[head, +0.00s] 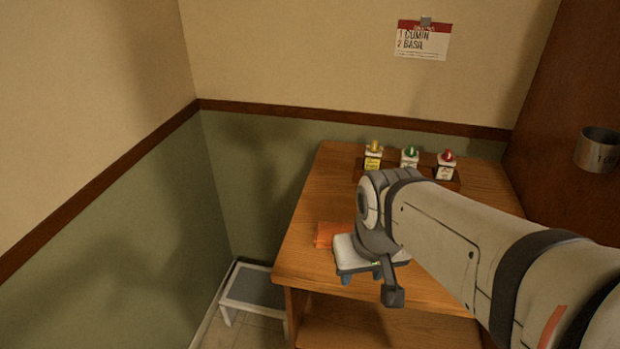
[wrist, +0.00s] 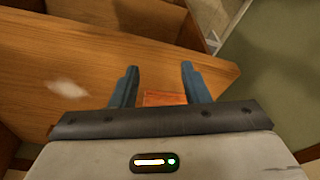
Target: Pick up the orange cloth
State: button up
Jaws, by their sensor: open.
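The orange cloth (head: 325,235) lies on the wooden counter near its left edge, partly hidden behind my gripper in the head view. In the wrist view the cloth (wrist: 165,98) shows between the two blue fingers, close to the gripper body. My gripper (wrist: 156,72) is open, with nothing held between its fingertips. In the head view my gripper is over the front left of the counter, and only a bit of a blue finger (head: 346,280) shows. I cannot tell how high the fingers are above the cloth.
Three small bottles with yellow (head: 373,157), green (head: 410,158) and red (head: 446,165) tops stand at the back of the counter (head: 310,262). A grey step stool (head: 252,287) is on the floor at left. A metal cup (head: 597,150) is at the right wall. A note (head: 422,40) hangs above.

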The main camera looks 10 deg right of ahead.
aim_at(337, 230)
jog(key=o, duration=0.6)
jog(key=w+r+m+g+p, duration=0.1)
jog(key=w+r+p, duration=0.1)
jog(key=w, duration=0.5)
jog(key=shift+w+d+r+p, duration=0.15)
jog(key=shift+w+r+p, duration=0.1)
jog(key=shift+p, duration=0.3)
jog(key=o, duration=0.6)
jog(key=w+p, duration=0.1)
jog(key=w, duration=0.2)
jog(key=w+f+m+g+p, duration=0.1)
jog(key=w, duration=0.2)
jog(key=w+m+p, duration=0.1)
jog(key=w, duration=0.3)
jog(key=shift+a+f+g, duration=0.2)
jog(key=shift+f+g, duration=0.1)
jog(key=shift+o, duration=0.2)
jog(key=shift+w+f, duration=0.2)
jog(key=shift+w, duration=0.1)
jog(key=shift+f, duration=0.35)
jog(key=shift+s+d+f+p, duration=0.1)
jog(key=shift+f+p, duration=0.25)
jog(key=shift+f, duration=1.45)
jog(key=shift+s+f+p, duration=0.1)
jog(key=shift+f+p, duration=0.2)
jog(key=shift+f, duration=1.45)
